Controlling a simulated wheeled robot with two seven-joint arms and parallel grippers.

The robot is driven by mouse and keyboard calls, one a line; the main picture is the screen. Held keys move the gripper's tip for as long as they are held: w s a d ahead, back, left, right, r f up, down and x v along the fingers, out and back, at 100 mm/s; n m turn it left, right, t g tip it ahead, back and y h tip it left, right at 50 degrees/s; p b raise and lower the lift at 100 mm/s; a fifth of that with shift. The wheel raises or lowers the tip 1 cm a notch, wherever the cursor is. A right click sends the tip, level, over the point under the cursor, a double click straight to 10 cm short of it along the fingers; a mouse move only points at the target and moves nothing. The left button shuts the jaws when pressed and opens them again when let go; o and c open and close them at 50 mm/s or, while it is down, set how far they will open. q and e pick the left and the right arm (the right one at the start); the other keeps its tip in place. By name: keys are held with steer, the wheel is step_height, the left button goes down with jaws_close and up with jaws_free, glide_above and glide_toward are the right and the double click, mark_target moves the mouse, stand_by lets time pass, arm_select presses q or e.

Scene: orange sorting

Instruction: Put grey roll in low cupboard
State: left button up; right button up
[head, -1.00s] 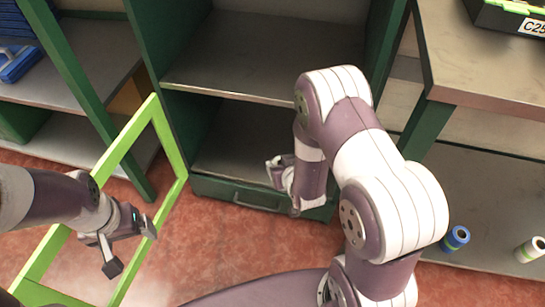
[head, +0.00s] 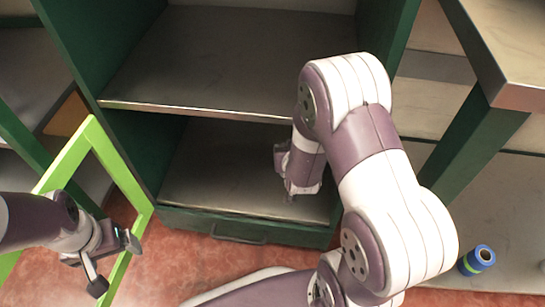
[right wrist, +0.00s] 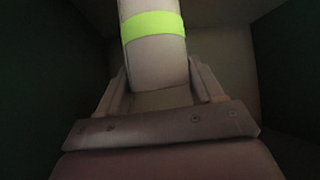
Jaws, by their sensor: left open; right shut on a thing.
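The grey roll (right wrist: 157,58), with a bright green band, is in the right wrist view between the fingers of my right gripper (right wrist: 155,85), which is shut on it. In the head view my right gripper (head: 290,175) is inside the low compartment of the green cupboard (head: 230,180), above its grey floor. My arm hides the roll in the head view. My left gripper (head: 117,268) is open and empty at the lower left, close to the green frame.
A bright green open door frame (head: 125,175) stands left of the cupboard. A drawer with a handle (head: 238,237) lies below the compartment. A shelf edge (head: 200,111) runs above it. A blue roll (head: 478,260) stands on the right lower shelf.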

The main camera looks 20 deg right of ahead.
step_height(320, 180, down, 8)
steer(key=b, duration=0.4)
steer(key=shift+b, duration=0.3)
steer(key=shift+r, duration=0.2)
steer(key=shift+f, duration=0.1)
steer(key=o, duration=1.1)
arm_select(q)
step_height(320, 180, down, 6)
